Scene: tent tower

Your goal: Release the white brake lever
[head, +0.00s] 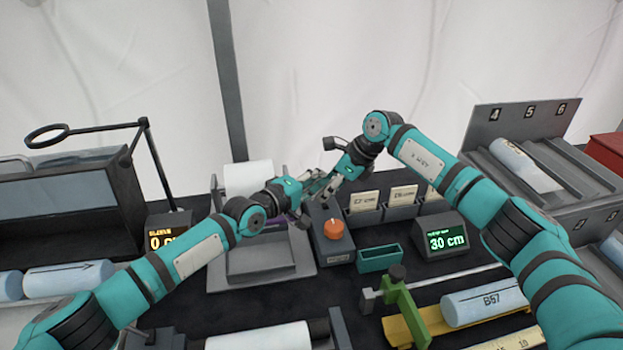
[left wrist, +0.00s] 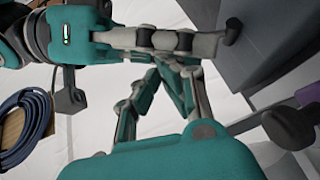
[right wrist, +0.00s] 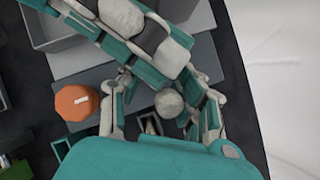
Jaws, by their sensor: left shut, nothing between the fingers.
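A pale round knob (right wrist: 168,102), which looks like the white brake lever's end, shows between my right gripper's fingers in the right wrist view. I cannot tell whether they touch it. My left gripper (head: 312,184) is shut and empty beside the right one. Its fingers (left wrist: 162,68) converge in the left wrist view. My right gripper (head: 322,190) reaches in above the grey control box (head: 325,248). Its fingertips are partly hidden by my left gripper, which crosses the right wrist view. In the head view the lever cannot be made out behind the crossed grippers.
An orange knob (head: 334,229) sits on the control box, close to both grippers. A white roll (head: 248,178) stands behind my left gripper. A black knob (left wrist: 290,128) is near my left gripper.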

